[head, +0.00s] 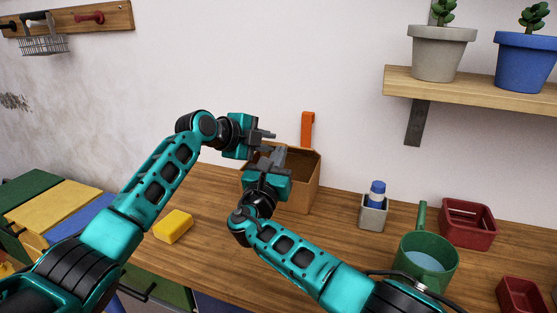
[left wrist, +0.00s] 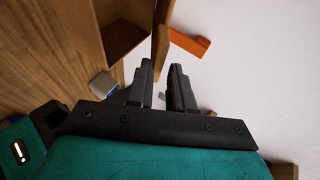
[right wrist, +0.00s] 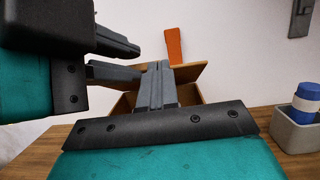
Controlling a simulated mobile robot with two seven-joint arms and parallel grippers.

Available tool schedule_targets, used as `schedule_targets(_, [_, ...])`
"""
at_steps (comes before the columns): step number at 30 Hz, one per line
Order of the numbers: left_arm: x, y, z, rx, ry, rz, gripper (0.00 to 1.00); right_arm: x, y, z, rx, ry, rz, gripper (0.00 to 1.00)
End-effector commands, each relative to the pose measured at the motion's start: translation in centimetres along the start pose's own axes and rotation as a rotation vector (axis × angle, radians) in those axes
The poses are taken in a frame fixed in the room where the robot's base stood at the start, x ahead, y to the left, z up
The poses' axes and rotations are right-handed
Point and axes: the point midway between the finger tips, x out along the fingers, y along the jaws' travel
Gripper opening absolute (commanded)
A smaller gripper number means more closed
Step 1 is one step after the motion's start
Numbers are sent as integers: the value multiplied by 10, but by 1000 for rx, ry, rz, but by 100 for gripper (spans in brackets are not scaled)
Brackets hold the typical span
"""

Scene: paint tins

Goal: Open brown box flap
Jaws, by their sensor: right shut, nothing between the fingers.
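The brown box (head: 302,192) stands on the wooden table against the wall, and its dark inside shows in the left wrist view (left wrist: 121,38). A brown flap (right wrist: 188,74) stands out at its top in the right wrist view; it shows edge-on beyond the fingers in the left wrist view (left wrist: 161,42). My left gripper (head: 268,134) is open and empty above the box's left side, with a gap between its fingers (left wrist: 163,72). My right gripper (head: 276,156) is shut and empty in front of the box opening, just below the left one. The arms hide the box's left front.
An orange upright strip (head: 307,130) rises behind the box. A grey pot with a blue-and-white bottle (head: 377,190), a green watering can (head: 428,258) and red trays (head: 468,222) stand to the right. A yellow block (head: 173,227) lies left. A shelf (head: 470,90) juts out above right.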

Motion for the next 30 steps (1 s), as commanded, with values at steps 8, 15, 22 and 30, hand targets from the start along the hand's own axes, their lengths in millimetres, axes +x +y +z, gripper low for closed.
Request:
schedule_targets(8, [0, 0, 0, 0, 0, 1, 38, 0, 0, 0, 0, 0, 0, 0])
schedule_targets(15, [-3, 1, 1, 0, 0, 1, 38, 0, 0, 0, 0, 0, 0, 0])
schedule_targets(22, [-28, 1, 1, 3, -2, 1, 38, 0, 0, 0, 0, 0, 0, 0])
schedule_targets(30, [-74, 1, 1, 3, -2, 1, 38, 0, 0, 0, 0, 0, 0, 0])
